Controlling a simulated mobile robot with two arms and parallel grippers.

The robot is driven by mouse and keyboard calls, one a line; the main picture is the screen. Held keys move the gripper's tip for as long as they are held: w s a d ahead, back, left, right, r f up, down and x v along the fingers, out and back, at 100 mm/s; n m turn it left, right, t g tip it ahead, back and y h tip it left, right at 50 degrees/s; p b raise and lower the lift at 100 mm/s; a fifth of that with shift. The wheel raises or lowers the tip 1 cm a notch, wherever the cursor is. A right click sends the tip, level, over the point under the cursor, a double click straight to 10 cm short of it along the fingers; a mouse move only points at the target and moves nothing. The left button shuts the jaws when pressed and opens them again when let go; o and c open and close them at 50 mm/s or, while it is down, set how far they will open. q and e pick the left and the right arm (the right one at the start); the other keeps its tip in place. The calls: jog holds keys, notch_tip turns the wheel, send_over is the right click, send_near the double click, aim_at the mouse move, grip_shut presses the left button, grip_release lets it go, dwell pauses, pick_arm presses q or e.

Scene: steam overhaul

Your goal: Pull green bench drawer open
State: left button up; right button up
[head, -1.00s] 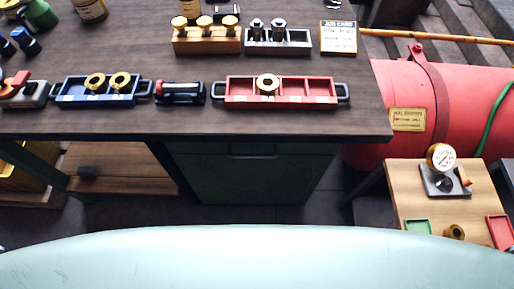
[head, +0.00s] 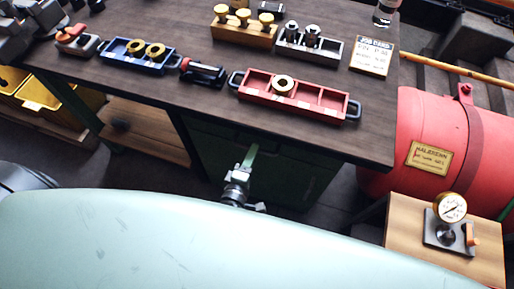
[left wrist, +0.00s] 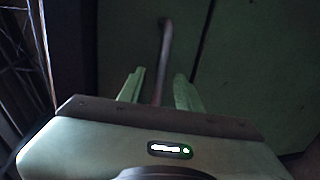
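The green bench drawer (head: 290,168) is a dark green front under the wooden bench top, and it looks shut. My left gripper (head: 249,152) reaches up to it from below in the head view. In the left wrist view, the two green fingers of my left gripper (left wrist: 160,74) are spread apart. A thin bar handle (left wrist: 166,40) runs lengthwise on the dark green front (left wrist: 125,35) and lies between the fingers in the picture. I cannot tell whether the fingertips reach past the bar or touch it. My right gripper is not in view.
The bench top (head: 200,98) holds a red tray (head: 330,107), a blue tray (head: 122,58) and several fittings. A red tank (head: 425,125) and a small side table (head: 405,225) with a gauge (head: 450,207) stand at the right. Yellow bins (head: 35,93) are at the lower left.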

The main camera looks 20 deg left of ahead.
pick_arm(q)
jog(key=shift+x, duration=1.35)
grip_shut()
dwell(0.4)
